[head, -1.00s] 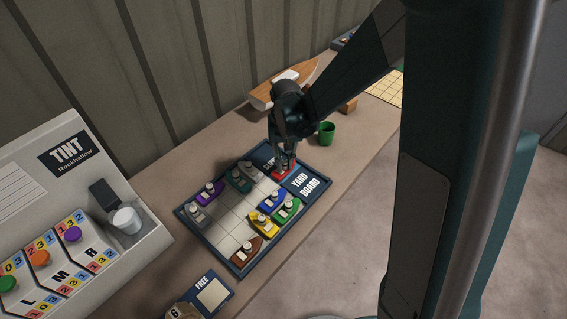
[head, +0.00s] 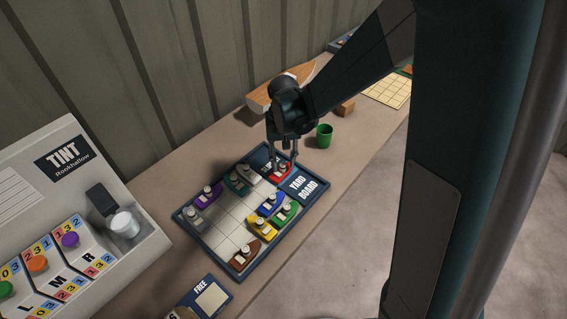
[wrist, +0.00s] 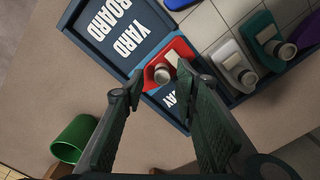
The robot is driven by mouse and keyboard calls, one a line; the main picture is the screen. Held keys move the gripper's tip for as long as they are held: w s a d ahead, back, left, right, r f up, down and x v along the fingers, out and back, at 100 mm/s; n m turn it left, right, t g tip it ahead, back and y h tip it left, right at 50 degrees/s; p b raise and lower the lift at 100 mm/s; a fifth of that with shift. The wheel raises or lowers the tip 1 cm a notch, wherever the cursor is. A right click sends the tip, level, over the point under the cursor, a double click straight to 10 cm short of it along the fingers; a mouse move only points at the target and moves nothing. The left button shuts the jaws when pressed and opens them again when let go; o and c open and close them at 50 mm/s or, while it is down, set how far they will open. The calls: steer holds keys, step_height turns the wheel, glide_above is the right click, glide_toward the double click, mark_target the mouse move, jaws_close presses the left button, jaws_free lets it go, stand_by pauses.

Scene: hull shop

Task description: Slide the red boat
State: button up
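The red boat (head: 281,174) sits at the far end of the yard board (head: 218,260), beside the dark panel lettered YARD BOARD. In the wrist view the red boat (wrist: 173,54) has a pale block and a grey round peg, and lies at the edge of the tiled grid, between that panel and a blue strip with partly hidden lettering. My gripper (head: 283,159) is over this boat. Its fingers (wrist: 160,78) are spread, one on each side of the peg, with gaps showing. Whether the tips touch the boat is unclear.
Grey (head: 250,173), teal (head: 237,184), purple, blue, green, yellow and brown boats stand on the board. A green cup (head: 324,136) stands close behind my gripper. A wooden hull (head: 283,88) lies farther back. A TINT console (head: 110,200) is at left.

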mark_target(284, 163)
step_height(284, 163, up, 10)
stand_by(0.6)
steer(key=shift+d, duration=0.1)
stand_by(0.4)
steer(key=s+d+r+t, duration=0.3)
steer(key=s+d+r, duration=0.6)
steer(key=s+r, duration=0.2)
steer(key=s+d+r+t, duration=0.1)
steer(key=s+d+t, duration=0.1)
steer(key=s, duration=0.4)
steer(key=s+d+t, duration=0.2)
steer(key=s+d, duration=0.3)
steer(key=s, duration=0.1)
steer(key=shift+d+r, duration=0.15)
steer(key=shift+r, duration=0.25)
stand_by(2.6)
